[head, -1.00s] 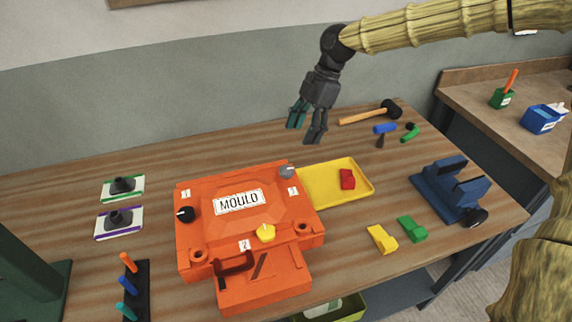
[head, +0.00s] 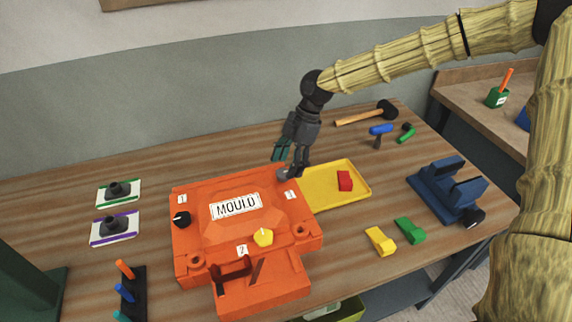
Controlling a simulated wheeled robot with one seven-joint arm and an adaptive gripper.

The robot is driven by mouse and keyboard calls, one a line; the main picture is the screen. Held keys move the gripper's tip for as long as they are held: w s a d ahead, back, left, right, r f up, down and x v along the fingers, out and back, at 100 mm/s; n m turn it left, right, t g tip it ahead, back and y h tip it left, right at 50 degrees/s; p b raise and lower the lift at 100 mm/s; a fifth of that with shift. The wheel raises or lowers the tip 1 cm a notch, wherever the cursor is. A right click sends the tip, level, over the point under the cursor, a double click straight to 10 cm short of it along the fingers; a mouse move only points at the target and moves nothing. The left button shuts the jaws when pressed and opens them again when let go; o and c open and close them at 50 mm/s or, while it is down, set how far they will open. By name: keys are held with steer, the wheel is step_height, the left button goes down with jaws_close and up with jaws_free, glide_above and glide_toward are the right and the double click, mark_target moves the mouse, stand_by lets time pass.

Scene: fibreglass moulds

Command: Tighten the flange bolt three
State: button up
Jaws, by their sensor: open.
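The orange mould (head: 205,262) stands on the wooden bench with a white MOULD plate on its lid. Three knob-like bolts sit around its flange: a black one (head: 181,219) at the left, a yellow one (head: 263,238) at the front, and a grey one (head: 284,175) at the back right. A small number label (head: 291,195) lies by the grey bolt; its figure is too small to read surely. My gripper (head: 289,163) is open, pointing down, with its fingertips right at the grey bolt and partly hiding it. I cannot tell whether they touch it.
A yellow tray (head: 328,201) with a red block (head: 345,181) adjoins the mould's right side. A blue vice-like stand (head: 447,192), yellow (head: 380,241) and green (head: 410,230) blocks are further right. A hammer (head: 366,115) lies behind. Two pads are left.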

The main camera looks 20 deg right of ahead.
steer(key=shift+x, duration=0.85)
steer(key=shift+c, duration=0.3)
steer(key=c, duration=0.9)
steer(key=shift+c, duration=0.2)
